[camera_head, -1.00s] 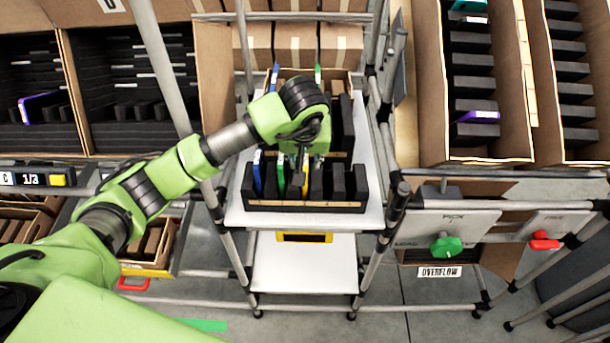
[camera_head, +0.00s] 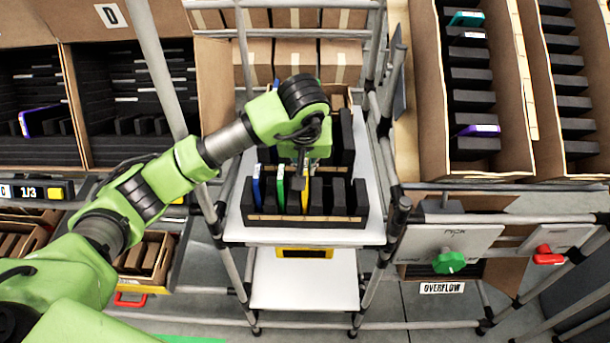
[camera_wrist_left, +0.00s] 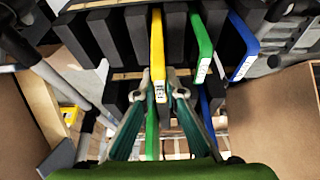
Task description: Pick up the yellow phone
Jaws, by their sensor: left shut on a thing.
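The yellow phone (camera_head: 305,196) stands on edge between black foam dividers in the front carton (camera_head: 290,219), right of a green phone (camera_head: 280,188) and a blue phone (camera_head: 257,184). My left gripper (camera_head: 303,184) reaches down over the carton and is shut on the yellow phone. In the left wrist view the yellow phone (camera_wrist_left: 157,48) lies between the two fingertips of my left gripper (camera_wrist_left: 159,84), with the green phone (camera_wrist_left: 201,48) and blue phone (camera_wrist_left: 241,52) to its right. The phone's lower part is hidden by the foam. My right gripper is not in view.
The carton stands on a white shelf (camera_head: 235,230) between metal posts. A second row of foam with more phones lies behind it, partly hidden by my arm. Tall cartons (camera_head: 470,174) stand at right, and a control panel with a green knob (camera_head: 449,261) is at lower right.

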